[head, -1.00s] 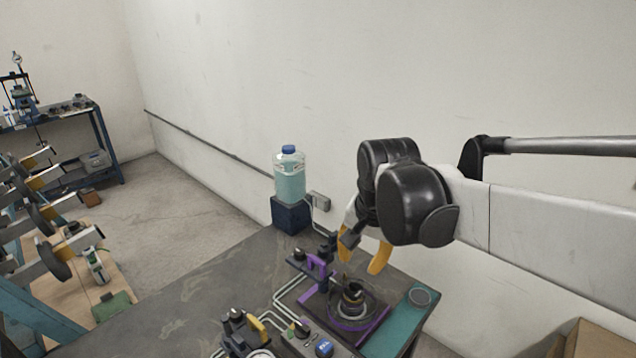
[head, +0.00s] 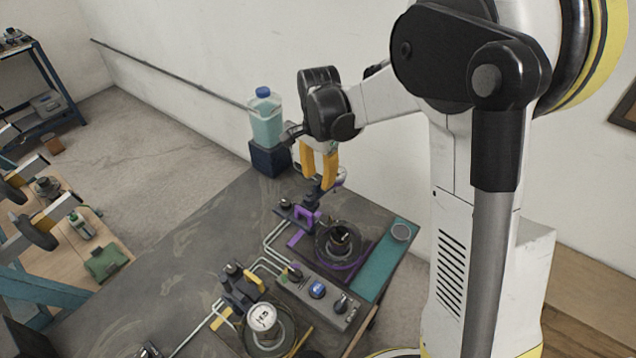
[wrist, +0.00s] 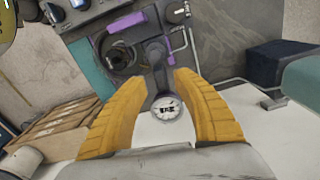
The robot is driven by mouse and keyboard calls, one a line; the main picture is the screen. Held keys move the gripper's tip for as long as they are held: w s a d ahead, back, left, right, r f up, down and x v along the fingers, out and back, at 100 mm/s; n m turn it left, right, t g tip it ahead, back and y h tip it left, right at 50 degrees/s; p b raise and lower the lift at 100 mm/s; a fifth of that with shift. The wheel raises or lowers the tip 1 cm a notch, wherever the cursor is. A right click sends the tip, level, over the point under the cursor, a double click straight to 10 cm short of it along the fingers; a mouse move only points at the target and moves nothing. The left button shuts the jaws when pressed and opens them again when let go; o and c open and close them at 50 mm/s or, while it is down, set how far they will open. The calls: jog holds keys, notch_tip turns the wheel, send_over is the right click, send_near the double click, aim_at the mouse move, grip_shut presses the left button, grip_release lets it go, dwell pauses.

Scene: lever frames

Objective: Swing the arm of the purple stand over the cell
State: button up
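The purple stand (head: 307,216) is on the dark bench, with purple trim. Its dark arm (wrist: 156,56) ends in a round white-faced gauge (wrist: 167,107) and points away from the cell, toward the wall. The cell (head: 339,242) is a dark round fitting beside the stand; it also shows in the wrist view (wrist: 120,55). My gripper (head: 319,176) is open above the arm's outer end. In the wrist view its yellow fingers (wrist: 162,80) are on either side of the arm and gauge. I cannot tell whether they touch it.
A second stand with yellow trim (head: 255,282) and its gauge (head: 262,317) is nearer. A control box (head: 317,292) and pale tubes lie between. A bottle (head: 265,118) stands on a dark blue block (head: 270,158) near the wall. A teal strip (head: 380,268) borders the cell.

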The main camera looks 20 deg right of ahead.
jog(key=shift+f, duration=1)
jog(key=shift+c, duration=0.5)
